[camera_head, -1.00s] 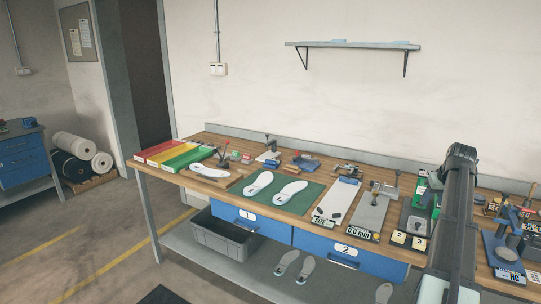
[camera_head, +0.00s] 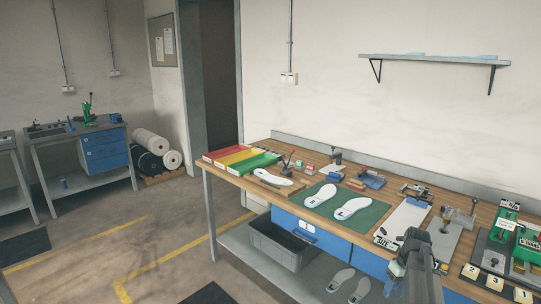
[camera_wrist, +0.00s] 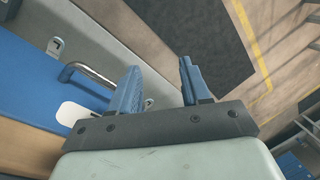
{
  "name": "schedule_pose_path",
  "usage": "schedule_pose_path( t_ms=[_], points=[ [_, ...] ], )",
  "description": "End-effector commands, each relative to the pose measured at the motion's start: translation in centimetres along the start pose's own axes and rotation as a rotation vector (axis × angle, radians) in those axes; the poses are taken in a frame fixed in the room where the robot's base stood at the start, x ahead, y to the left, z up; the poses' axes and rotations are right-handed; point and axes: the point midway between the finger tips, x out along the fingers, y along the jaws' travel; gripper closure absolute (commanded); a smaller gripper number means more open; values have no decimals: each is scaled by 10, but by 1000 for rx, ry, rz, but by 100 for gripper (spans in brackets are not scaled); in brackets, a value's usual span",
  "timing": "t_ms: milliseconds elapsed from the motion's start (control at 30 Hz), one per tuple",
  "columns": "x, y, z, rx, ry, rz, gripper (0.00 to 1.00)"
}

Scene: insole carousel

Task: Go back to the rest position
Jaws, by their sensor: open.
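My gripper (camera_wrist: 163,88) is open in the wrist view, its two blue fingers apart with nothing between them. It points down past the front of the workbench toward the floor. A blue drawer front with a metal handle (camera_wrist: 93,75) lies to the left of the fingers in that view. In the head view my arm stands at the lower right, in front of the bench, and the fingertips cannot be made out there. The workbench (camera_head: 225,178) carries a green mat (camera_head: 375,218) with two white insoles (camera_head: 353,208) on it.
Red, yellow and green trays (camera_head: 240,158) stand at the bench's left end. A grey crate (camera_head: 277,245) and several insoles are on the lower shelf. Green devices (camera_head: 505,222) stand at the right. The floor left of the bench is open, with a dark mat (camera_wrist: 210,40) below my gripper.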

Motion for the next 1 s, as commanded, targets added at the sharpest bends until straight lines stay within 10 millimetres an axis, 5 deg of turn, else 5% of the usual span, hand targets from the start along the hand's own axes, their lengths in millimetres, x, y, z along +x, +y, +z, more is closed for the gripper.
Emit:
schedule_pose_path(
  t_ms=[400,1000],
  points=[
    [152,-68,35,78,-127,-22,53],
    [319,-164,140,172,-310,4,53]
  ],
)
